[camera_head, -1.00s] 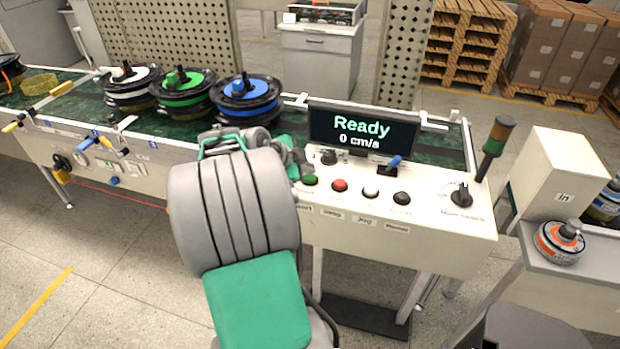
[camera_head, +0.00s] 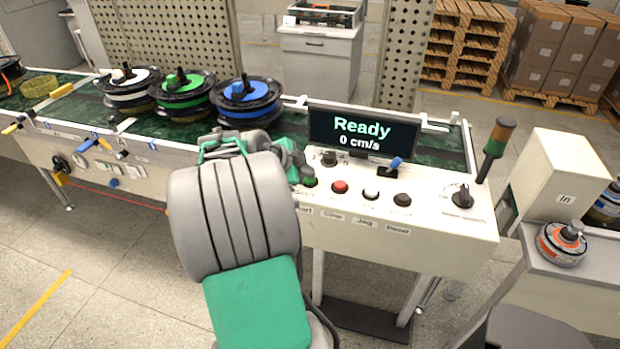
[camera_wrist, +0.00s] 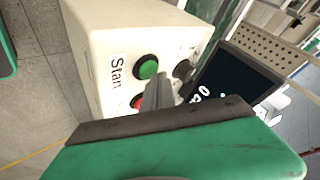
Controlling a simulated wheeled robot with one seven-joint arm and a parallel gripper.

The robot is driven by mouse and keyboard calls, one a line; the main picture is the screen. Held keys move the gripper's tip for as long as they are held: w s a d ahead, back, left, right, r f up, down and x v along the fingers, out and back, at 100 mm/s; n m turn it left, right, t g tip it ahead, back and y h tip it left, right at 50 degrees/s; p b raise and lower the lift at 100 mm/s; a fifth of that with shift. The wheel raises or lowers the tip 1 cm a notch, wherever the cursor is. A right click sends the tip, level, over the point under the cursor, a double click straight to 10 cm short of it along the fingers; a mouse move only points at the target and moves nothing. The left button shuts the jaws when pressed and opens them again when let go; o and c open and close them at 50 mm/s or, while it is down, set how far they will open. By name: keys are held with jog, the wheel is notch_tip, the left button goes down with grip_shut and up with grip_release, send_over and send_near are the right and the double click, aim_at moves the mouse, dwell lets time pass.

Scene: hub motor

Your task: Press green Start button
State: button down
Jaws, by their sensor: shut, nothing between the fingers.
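The green Start button (camera_head: 311,182) sits at the left end of the row on the white control panel (camera_head: 440,222). In the wrist view the green button (camera_wrist: 147,67) is clear to see, beside the word "Start". My gripper (camera_head: 301,174) is shut and empty, close to the button's left side in the head view. In the wrist view the gripper's fingertips (camera_wrist: 160,88) show just below and right of the button. I cannot tell whether they touch it. The display (camera_head: 362,132) reads "Ready" and "0 cm/s".
A red button (camera_head: 340,187), a white button (camera_head: 370,192) and a black button (camera_head: 402,199) lie to the right, then a rotary switch (camera_head: 462,196). A signal lamp (camera_head: 497,140) stands at the panel's right end. Reels, among them a blue one (camera_head: 246,100), stand on the conveyor behind.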

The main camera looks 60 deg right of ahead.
aim_at(307, 180)
jog(key=shift+f, duration=0.25)
dwell(0.5)
jog(key=shift+r, duration=1)
jog(key=shift+r+p, duration=1.1)
jog(key=shift+r, duration=1.45)
